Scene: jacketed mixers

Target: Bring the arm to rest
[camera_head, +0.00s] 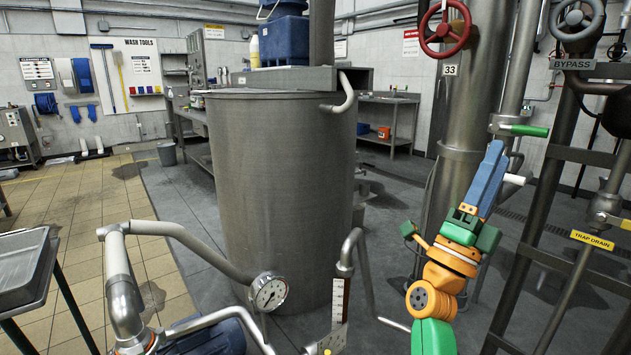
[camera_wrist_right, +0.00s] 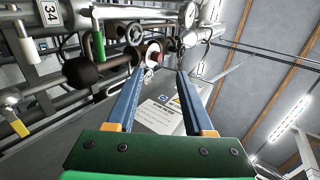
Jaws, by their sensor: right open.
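My right arm (camera_head: 436,303), green and orange, rises at the right of the head view. Its right gripper (camera_head: 494,150) has blue fingers pointing up and away, in front of the pipework. In the right wrist view the two blue fingers of this gripper (camera_wrist_right: 158,76) stand apart, with nothing held between them. Beyond them are a grey panel with a label (camera_wrist_right: 165,115) and a small handwheel. My left gripper is not in view.
A large steel tank (camera_head: 283,190) stands in the middle. A gauge (camera_head: 268,291) and bent pipes are in front. A green-handled lever (camera_head: 527,130) and a white-handled one (camera_head: 514,180) show close by the right gripper. A red handwheel (camera_head: 445,30) is above. Tiled floor at left is mostly clear.

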